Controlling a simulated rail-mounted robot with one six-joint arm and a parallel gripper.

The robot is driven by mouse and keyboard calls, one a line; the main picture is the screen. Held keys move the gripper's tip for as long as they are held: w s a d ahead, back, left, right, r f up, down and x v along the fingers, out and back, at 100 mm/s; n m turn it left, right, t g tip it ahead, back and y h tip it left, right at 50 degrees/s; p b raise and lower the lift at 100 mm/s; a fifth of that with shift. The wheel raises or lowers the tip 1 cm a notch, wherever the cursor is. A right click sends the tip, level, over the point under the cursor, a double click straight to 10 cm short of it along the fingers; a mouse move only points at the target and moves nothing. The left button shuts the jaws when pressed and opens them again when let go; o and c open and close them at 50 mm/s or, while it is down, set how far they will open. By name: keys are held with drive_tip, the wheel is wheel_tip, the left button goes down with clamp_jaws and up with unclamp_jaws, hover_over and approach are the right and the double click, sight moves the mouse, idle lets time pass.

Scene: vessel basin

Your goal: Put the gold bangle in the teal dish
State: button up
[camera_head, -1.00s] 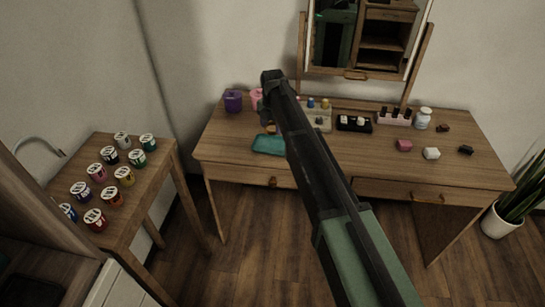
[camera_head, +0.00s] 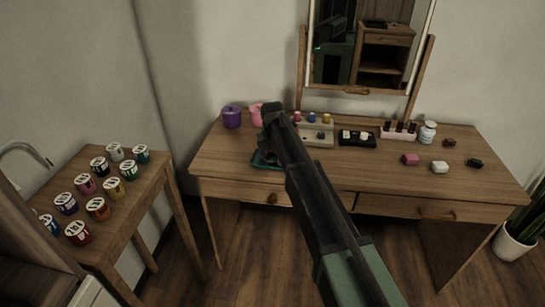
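The teal dish (camera_head: 257,161) lies near the front left of the dressing table. Much of it is hidden behind the dark end of my arm. My gripper (camera_head: 268,154) is at or just above the dish. Its fingers are too small and dark to make out, so I cannot tell whether they are open or shut. I cannot make out the gold bangle; my arm or gripper may hide it.
On the dressing table (camera_head: 385,178) stand a purple pot (camera_head: 231,117), a pink item (camera_head: 256,115), a black tray (camera_head: 356,139) and a white jar (camera_head: 427,132). Small blocks lie at right. A side table (camera_head: 118,222) holds several labelled pots.

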drive_tip(key=shift+o, duration=0.8)
drive_tip(key=shift+r, duration=0.1)
wheel_tip(320, 180, up, 12)
drive_tip(key=p, duration=1.2)
drive_tip(key=shift+r, duration=0.15)
drive_tip(key=s+d+m, duration=1.1)
drive_tip(key=s+m, duration=0.3)
drive_tip(key=s, duration=0.2)
drive_tip(key=s+d+m, duration=1.1)
drive_tip(key=s+m, duration=0.4)
drive_tip(key=s, duration=0.2)
drive_tip(key=shift+d+m, duration=0.3)
drive_tip(key=shift+d, duration=0.1)
